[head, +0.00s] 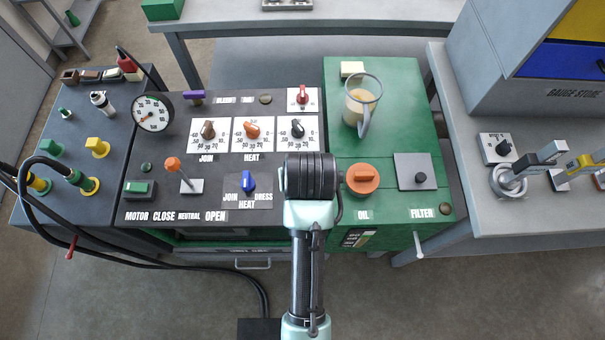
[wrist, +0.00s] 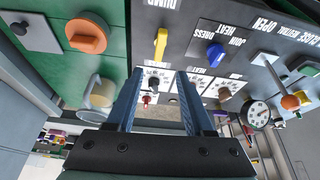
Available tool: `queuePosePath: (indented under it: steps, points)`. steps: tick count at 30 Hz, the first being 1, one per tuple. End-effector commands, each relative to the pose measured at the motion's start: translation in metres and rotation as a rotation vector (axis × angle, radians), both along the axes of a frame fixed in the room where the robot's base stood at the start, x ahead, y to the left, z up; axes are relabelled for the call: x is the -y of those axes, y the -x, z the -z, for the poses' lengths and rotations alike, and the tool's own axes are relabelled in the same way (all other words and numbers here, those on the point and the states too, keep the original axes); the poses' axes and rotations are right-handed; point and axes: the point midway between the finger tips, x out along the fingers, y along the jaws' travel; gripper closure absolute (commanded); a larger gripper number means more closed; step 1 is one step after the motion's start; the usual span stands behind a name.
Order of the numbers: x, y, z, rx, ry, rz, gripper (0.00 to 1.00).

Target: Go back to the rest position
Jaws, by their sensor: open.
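My gripper (wrist: 158,78) is open in the wrist view. Its two blue fingers are apart, with nothing between them but a view of the panel beyond. In the head view my arm reaches up from the bottom middle over the cart, and its dark end hides the fingers. That end is over the seam between the black control panel (head: 165,190) and the green section (head: 390,75), right of the blue knob (head: 248,181) and left of the orange oil cap (head: 362,178). A yellow handle (wrist: 160,45) by the DUMP label shows in the wrist view; contact cannot be told.
A clear jug (head: 362,102) stands on the green section. A grey filter plate (head: 416,172) is right of the oil cap. An orange-tipped lever (head: 173,164) and a gauge (head: 152,112) are on the left. A grey bench (head: 500,215) is at right. Floor is open in front.

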Motion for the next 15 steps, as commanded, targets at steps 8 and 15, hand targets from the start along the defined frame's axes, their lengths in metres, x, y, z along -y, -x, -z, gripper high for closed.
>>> queuePosePath:
  steps: [8,15]
  points:
    - [0.000,0.000,0.000,0.000,0.000,0.000,0.47]
    - [0.001,-0.010,-0.011,0.042,0.002,0.002,0.47]
